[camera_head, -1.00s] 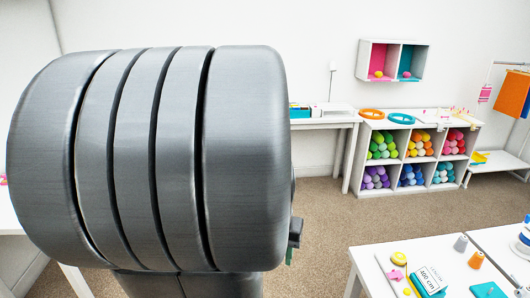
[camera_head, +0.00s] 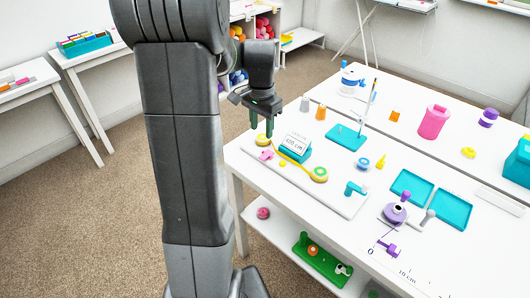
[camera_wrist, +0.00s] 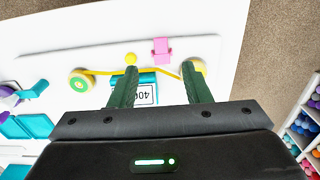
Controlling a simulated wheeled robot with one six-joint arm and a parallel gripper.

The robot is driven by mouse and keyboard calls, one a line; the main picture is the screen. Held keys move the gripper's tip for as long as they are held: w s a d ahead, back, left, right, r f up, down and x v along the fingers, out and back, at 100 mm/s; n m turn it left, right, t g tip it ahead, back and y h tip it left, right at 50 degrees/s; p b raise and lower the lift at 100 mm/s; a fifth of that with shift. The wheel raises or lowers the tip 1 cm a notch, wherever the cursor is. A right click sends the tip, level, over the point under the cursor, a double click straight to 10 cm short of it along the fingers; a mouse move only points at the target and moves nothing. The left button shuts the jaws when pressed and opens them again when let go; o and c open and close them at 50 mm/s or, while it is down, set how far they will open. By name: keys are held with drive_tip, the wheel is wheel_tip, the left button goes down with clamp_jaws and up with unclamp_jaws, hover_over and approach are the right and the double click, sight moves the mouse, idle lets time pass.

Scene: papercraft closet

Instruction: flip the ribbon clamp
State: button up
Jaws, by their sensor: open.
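A white board (camera_head: 325,199) on the near table carries a yellow ribbon (camera_head: 290,157) between two round yellow spools, one (camera_head: 262,141) at its far left end and one (camera_head: 319,174) nearer its middle. A pink piece (camera_head: 265,155), perhaps the clamp, sits beside the ribbon; it also shows in the wrist view (camera_wrist: 161,50). A teal lever-like piece (camera_head: 355,188) stands at the board's other end; I cannot tell which is the ribbon clamp. My gripper (camera_head: 262,127) is open and empty, pointing down above the far left spool.
The teal counter (camera_head: 295,148) reading 400 cm stands behind the ribbon. A teal base with a tall rod (camera_head: 347,137), orange and grey cones, a pink canister (camera_head: 433,122), teal trays (camera_head: 411,187) and a purple reel (camera_head: 395,212) crowd the table. A lower shelf holds a green tray (camera_head: 322,262).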

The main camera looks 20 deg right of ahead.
sight(262, 158)
wheel_tip(262, 158, down, 11)
drive_tip(key=shift+r, duration=0.2)
